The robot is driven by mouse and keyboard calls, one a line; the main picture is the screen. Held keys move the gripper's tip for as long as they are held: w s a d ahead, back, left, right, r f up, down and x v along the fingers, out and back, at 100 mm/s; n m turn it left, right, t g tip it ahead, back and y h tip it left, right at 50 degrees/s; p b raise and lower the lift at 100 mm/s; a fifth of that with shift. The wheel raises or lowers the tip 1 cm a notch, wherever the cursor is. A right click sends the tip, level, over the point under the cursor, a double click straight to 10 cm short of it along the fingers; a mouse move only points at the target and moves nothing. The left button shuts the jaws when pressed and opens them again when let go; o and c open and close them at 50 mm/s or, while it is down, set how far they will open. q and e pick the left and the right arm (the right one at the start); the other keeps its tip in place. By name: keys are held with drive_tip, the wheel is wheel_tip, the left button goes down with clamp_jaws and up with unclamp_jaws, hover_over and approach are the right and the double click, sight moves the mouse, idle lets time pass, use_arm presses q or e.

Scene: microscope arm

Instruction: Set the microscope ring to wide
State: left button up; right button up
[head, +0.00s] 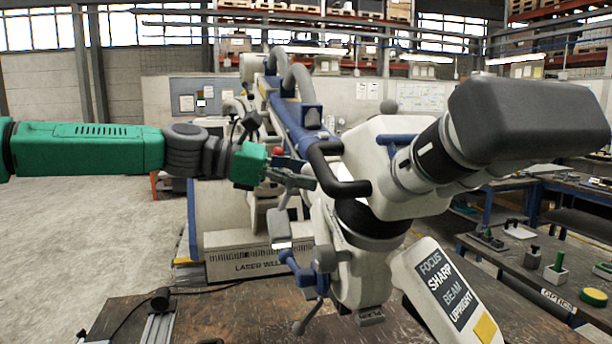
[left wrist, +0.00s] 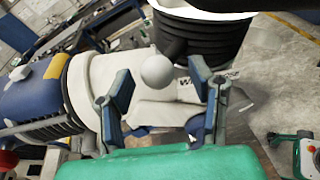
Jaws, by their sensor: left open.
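The microscope (head: 385,150) has a pale head with dark eyepieces at its upper right. A black ring section (head: 372,220) sits under the head; a black ribbed section (left wrist: 205,38) shows in the left wrist view. Beside it is a pale grey ball knob (left wrist: 157,71), seen between my fingers. A label starting with "W" (left wrist: 188,82) is partly hidden by a finger. My left gripper (head: 306,180) is open, left of the ring section; its fingers (left wrist: 160,80) appear on either side of the knob. Contact cannot be told. My right gripper is not in view.
A black curved handle (head: 335,175) and a blue-and-white arm (head: 290,112) are close to my left gripper. A sign panel reading "FOCUS SHARP BEAM UPRIGHT" (head: 452,292) stands at lower right. A workbench (head: 525,262) with small items is at right. Open floor lies at left.

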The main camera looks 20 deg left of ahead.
use_arm(q)
drive_tip(key=v, duration=1.1)
drive_tip(key=shift+a, duration=0.4)
drive_tip(key=shift+d, duration=0.15)
drive_tip(key=shift+f, duration=0.15)
